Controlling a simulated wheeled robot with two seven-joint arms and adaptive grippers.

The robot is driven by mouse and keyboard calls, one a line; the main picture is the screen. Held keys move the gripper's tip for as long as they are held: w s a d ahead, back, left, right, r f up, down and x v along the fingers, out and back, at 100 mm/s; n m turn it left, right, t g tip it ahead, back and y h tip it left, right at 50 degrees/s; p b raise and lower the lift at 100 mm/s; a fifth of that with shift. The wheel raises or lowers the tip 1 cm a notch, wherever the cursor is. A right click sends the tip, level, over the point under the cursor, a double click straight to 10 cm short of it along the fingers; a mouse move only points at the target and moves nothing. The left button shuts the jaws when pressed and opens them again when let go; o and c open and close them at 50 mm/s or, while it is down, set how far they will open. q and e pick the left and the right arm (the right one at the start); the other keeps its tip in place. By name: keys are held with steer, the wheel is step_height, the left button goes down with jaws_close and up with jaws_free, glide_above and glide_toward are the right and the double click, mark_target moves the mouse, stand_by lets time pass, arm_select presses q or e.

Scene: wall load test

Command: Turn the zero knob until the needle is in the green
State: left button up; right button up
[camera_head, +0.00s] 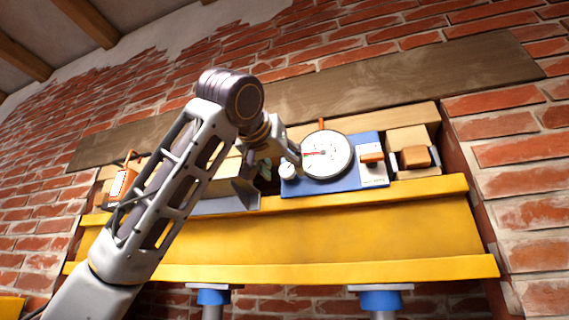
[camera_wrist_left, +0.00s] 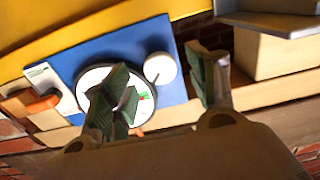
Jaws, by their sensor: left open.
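A round white dial (camera_head: 328,157) with a dark rim sits on a blue plate (camera_head: 300,188) above the yellow beam. A red needle-like mark shows on its left half in the head view. The dial (camera_wrist_left: 92,78) is partly hidden by a finger in the left wrist view, where a small green mark shows; I cannot tell the needle's place against it. The small white zero knob (camera_head: 288,171) is beside the dial; it also shows in the left wrist view (camera_wrist_left: 160,69). My left gripper (camera_wrist_left: 162,92) is open, its fingers either side of the knob in that picture; contact is unclear.
An orange lever on a white label plate (camera_head: 374,168) is right of the dial. Wooden blocks (camera_head: 413,157) and an orange item (camera_head: 122,184) stand along the yellow beam (camera_head: 330,235). Blue-topped posts (camera_head: 381,300) are below it. Brick wall surrounds the opening.

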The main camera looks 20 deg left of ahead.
mark_target(287, 171)
arm_select(q)
steer(key=shift+w, duration=1.1)
steer(key=c, duration=1)
steer(key=shift+d+n+b, duration=0.1)
steer(key=shift+n+b, duration=0.2)
steer(key=shift+n, duration=0.7)
